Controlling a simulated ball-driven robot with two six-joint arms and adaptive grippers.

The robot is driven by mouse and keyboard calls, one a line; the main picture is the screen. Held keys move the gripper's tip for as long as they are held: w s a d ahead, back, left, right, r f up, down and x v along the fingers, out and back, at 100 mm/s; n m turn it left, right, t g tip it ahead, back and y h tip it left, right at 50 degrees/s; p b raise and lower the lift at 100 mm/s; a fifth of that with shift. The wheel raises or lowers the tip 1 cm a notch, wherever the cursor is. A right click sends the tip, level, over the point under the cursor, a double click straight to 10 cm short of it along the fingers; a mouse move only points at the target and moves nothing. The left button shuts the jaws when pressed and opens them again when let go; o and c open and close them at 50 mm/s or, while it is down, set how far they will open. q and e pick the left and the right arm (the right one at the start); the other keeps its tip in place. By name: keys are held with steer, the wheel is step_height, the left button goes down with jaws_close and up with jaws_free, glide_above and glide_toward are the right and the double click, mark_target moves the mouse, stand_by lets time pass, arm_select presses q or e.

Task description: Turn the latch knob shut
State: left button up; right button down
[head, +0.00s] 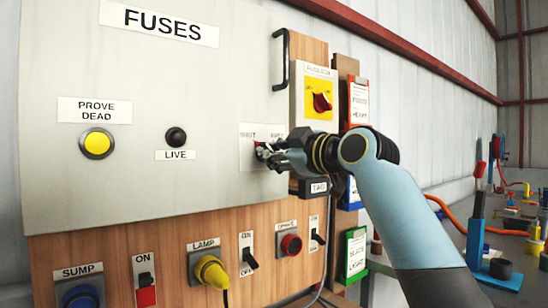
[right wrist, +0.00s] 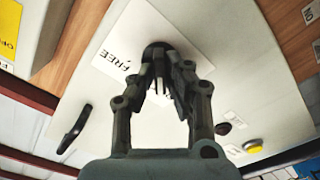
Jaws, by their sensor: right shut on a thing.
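The latch knob is a small dark knob on a white plate (head: 248,160) at the right edge of the grey fuse panel (head: 100,185). The plate carries small lettering at its upper left and upper right; in the right wrist view the word FREE is readable on the plate (right wrist: 118,58). My right gripper (head: 268,154) reaches in from the right and is shut on the latch knob, hiding most of it. In the right wrist view the knob's dark round top (right wrist: 157,47) shows at the fingertips (right wrist: 163,80). I cannot tell which way the knob points. My left gripper is not in view.
A black handle (head: 281,60) stands out above the plate. A yellow-backed red rotary switch (head: 321,101) sits to its right. Below the panel are sockets, switches and a yellow plug (head: 212,271). A cluttered bench (head: 510,250) lies at the far right.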

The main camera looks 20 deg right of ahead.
stand_by(0.4)
steer(key=c, duration=1.4)
jaws_free()
steer(key=shift+o, duration=0.2)
steer(key=v, duration=1.2)
